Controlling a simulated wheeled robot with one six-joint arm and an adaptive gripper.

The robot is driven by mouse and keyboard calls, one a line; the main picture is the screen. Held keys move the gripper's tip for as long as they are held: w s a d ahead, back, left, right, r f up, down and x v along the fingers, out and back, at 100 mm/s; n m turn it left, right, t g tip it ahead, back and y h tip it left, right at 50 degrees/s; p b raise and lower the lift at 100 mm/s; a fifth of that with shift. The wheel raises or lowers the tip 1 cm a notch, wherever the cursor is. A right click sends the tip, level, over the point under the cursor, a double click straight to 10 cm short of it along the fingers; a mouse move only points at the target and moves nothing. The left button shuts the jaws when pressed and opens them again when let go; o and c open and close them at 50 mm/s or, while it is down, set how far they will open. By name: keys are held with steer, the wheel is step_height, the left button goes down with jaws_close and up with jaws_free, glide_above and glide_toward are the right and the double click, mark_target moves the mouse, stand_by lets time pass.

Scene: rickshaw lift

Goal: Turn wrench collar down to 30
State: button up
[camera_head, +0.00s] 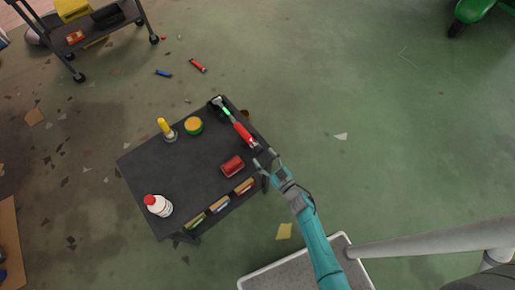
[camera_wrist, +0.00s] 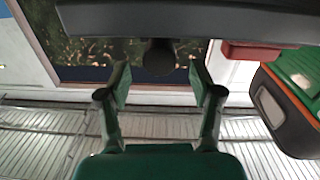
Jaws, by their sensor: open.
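The torque wrench (camera_head: 239,129) lies along the right edge of the dark cart top (camera_head: 190,170) in the head view. It has a metal head at the far end, a bright green band, and a red handle whose dark end points toward my gripper (camera_head: 264,158). My gripper is open and empty, at the cart's edge just beyond that handle end. In the wrist view my gripper (camera_wrist: 160,80) has its two fingers spread, with a dark round end (camera_wrist: 158,57) between or beyond them. The collar's scale cannot be read.
A red object (camera_head: 232,166), a yellow-green tin (camera_head: 194,126), a yellow-topped bottle (camera_head: 167,130) and a white bottle (camera_head: 158,205) stand on the cart. Small boxes (camera_head: 220,204) line its near side. Another cart (camera_head: 95,25) is at upper left. Floor to the right is mostly clear.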

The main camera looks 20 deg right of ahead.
mark_target(260, 152)
steer(key=shift+x, duration=2.45)
steer(key=c, duration=1.2)
